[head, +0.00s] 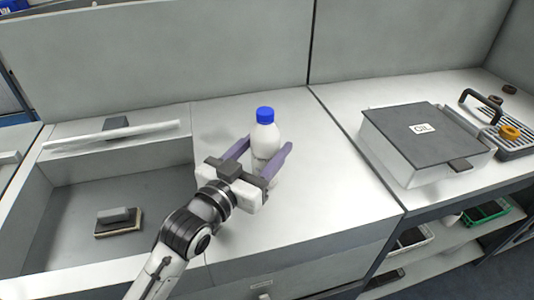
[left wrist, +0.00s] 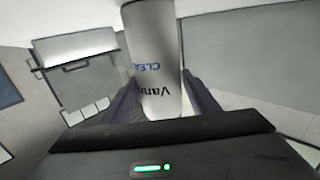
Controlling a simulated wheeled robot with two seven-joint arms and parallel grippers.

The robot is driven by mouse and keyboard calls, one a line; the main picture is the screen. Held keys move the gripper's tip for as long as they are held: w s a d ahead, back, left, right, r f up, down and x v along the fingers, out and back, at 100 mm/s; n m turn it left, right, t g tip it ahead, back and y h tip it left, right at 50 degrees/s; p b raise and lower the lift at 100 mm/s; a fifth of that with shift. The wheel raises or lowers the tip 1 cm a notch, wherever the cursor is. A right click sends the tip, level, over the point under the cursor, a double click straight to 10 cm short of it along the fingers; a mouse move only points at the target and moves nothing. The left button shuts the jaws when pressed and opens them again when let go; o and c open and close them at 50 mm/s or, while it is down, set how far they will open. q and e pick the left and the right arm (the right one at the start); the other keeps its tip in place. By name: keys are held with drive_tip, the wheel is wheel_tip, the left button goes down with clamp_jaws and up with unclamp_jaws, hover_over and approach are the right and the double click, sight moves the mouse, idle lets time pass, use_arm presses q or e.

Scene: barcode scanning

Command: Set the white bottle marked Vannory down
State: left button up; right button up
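The white bottle marked Vannory (head: 265,138) has a blue cap and is upright over the white counter right of the sink. In the left wrist view the bottle (left wrist: 153,45) shows part of its label, with "Vann" and blue letters below it. My left gripper (head: 268,146) has its purple fingers on both sides of the bottle, seemingly against it. The bottle's base is hidden by the gripper, so I cannot tell whether it touches the counter (head: 330,190). My right gripper is not in view.
A sink basin (head: 70,215) with a brush (head: 118,220) lies to the left. A grey-lidded box (head: 425,135) labelled OIL stands to the right, beside a rack (head: 515,138). A panel wall (head: 200,45) rises behind. The counter right of the gripper is clear.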

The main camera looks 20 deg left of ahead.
use_arm(q)
drive_tip(key=c, duration=0.8)
drive_tip(key=shift+o, duration=0.2)
drive_tip(key=shift+r, duration=0.1)
